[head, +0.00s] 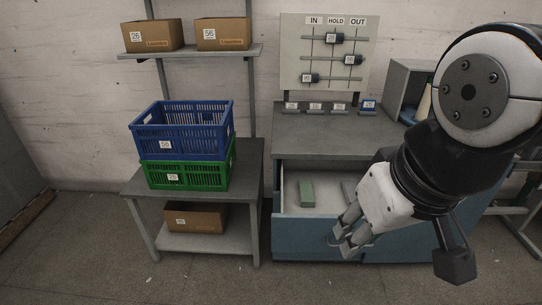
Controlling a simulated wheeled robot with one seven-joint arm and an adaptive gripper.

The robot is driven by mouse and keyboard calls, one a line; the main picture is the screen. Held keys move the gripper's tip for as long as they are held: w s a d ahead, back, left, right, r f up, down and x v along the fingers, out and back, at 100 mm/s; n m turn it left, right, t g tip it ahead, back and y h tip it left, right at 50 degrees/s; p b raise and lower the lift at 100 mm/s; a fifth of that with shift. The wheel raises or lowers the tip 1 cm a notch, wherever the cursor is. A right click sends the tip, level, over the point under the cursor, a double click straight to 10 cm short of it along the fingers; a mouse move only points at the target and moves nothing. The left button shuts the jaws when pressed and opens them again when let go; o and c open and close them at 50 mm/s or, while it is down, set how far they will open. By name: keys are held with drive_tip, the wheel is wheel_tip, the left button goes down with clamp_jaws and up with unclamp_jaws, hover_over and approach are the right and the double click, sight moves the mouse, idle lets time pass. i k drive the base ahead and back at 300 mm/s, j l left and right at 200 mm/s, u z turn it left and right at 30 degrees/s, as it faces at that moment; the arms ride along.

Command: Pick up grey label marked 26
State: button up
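Several small label holders stand in a row on the cabinet top: three grey ones, at left (291,106), middle (315,107) and right (339,107), and a blue one (369,105) at the far right. Their numbers are too small to read, so I cannot tell which grey label is marked 26. My gripper (342,242) hangs in front of the open drawer, well below and in front of the labels. Its two fingers look apart, with nothing seen between them.
The open drawer (290,190) holds a green block (306,192). A board (322,75) with sliders stands behind the labels. A blue crate (190,140) sits on a green crate (180,176) on the left table. A carton marked 26 (154,36) is on the shelf.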

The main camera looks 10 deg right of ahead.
sight(288, 105)
drive_tip(key=i+j+z, duration=0.3)
drive_tip(key=i+j, duration=0.25)
drive_tip(key=i+j+z, duration=0.2)
drive_tip(key=i+j, duration=0.15)
drive_tip(key=i+j+z, duration=0.3)
drive_tip(key=i+j, duration=0.15)
drive_tip(key=j, duration=0.3)
drive_tip(key=i+j+z, duration=0.15)
drive_tip(key=j, duration=0.25)
drive_tip(key=i+j+z, duration=0.2)
drive_tip(key=j, duration=0.25)
drive_tip(key=i, duration=0.1)
